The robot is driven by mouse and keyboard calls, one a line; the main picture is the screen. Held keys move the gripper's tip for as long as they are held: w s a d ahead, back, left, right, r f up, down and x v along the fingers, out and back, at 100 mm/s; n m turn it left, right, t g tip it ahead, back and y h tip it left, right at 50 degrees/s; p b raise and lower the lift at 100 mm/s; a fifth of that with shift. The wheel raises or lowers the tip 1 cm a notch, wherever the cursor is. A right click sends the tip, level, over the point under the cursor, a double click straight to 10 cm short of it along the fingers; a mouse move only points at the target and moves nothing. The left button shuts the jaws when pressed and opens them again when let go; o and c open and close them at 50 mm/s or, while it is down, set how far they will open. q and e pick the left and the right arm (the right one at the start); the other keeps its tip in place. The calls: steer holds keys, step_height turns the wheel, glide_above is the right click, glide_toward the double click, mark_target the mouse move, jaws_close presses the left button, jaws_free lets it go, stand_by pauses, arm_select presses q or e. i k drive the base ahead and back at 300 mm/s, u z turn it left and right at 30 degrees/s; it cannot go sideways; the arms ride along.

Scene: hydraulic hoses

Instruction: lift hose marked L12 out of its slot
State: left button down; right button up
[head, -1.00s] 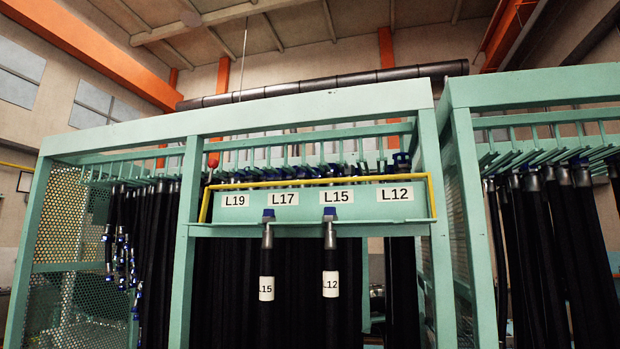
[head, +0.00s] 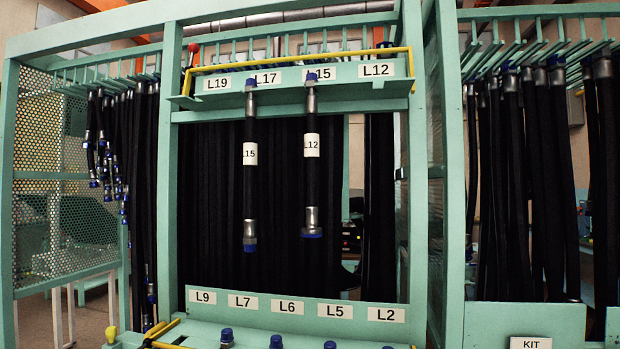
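The hose marked L12 (head: 311,178) is a short black hose with a white tag, metal end fittings and blue caps. In the head view it hangs upright from the upper shelf (head: 350,92), under the shelf label L15 (head: 320,73). The slot label L12 (head: 376,70) is at the right end of the shelf, and no short hose hangs beneath it. A second short hose, marked L15 (head: 250,188), hangs to the left under label L17 (head: 267,78). Neither of my grippers shows in the view.
A yellow bar (head: 300,56) runs along the shelf's upper edge. A lower panel (head: 262,297) carries labels L9, L7, L6, L5 and L2, with blue-capped fittings in front. Long black hoses fill racks behind and at both sides. A KIT label (head: 531,343) is at lower right.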

mark_target(311, 138)
steer(key=z, duration=0.05)
steer(key=k, duration=1.1)
steer(key=u, duration=0.75)
steer(key=i, duration=0.9)
steer(key=z, duration=0.55)
steer(key=i, duration=0.65)
steer(key=z, duration=0.65)
